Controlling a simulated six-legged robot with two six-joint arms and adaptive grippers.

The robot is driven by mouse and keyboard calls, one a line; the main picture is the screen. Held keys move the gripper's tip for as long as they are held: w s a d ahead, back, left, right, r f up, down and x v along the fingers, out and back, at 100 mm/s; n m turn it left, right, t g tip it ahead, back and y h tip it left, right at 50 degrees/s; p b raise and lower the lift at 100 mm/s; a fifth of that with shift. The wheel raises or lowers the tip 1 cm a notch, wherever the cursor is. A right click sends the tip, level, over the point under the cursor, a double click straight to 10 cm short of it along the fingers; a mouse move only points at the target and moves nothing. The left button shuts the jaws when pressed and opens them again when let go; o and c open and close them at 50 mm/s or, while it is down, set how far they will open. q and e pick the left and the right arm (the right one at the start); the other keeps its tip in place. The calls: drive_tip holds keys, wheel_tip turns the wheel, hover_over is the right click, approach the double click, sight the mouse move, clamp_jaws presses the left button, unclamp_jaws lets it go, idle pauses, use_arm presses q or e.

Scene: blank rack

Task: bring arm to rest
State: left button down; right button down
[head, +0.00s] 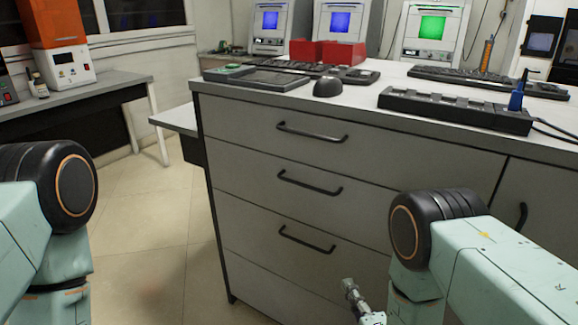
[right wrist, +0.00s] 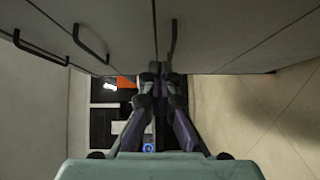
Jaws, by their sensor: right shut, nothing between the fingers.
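My right gripper (head: 351,290) shows at the bottom of the head view, in front of the lower drawers of the grey cabinet (head: 262,158). Only its end shows beside my right arm. In the right wrist view, the two dark fingers of my right gripper (right wrist: 160,78) lie close together, shut and empty. The cabinet fronts (right wrist: 225,30) cross the top of that view, apart from the fingers as far as I can tell. My left arm shows at the left edge of the head view; its gripper is out of view.
On the counter stand a red box (head: 327,51), a black mouse (head: 328,87), a keyboard (head: 490,80) and a long black rack (head: 455,110) with a blue item (head: 516,100). Drawer handles (head: 308,189) stick out from the cabinet. The tiled floor (head: 150,235) at left is clear.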

drive_tip(key=s+d+f+m+g+h, duration=0.2)
drive_tip(key=s+d+f+m+g, duration=0.1)
drive_tip(key=s+f+m+g, duration=0.85)
drive_tip(key=s+d+r+m+g+h, duration=0.1)
drive_tip(key=s+m+g, duration=0.5)
drive_tip(key=s, duration=1.5)
wheel_tip(320, 180, up, 2)
drive_tip(key=shift+d+r+m, duration=0.15)
drive_tip(key=shift+d+m, duration=0.4)
drive_tip(key=shift+m, duration=0.7)
drive_tip(key=shift+g, duration=0.25)
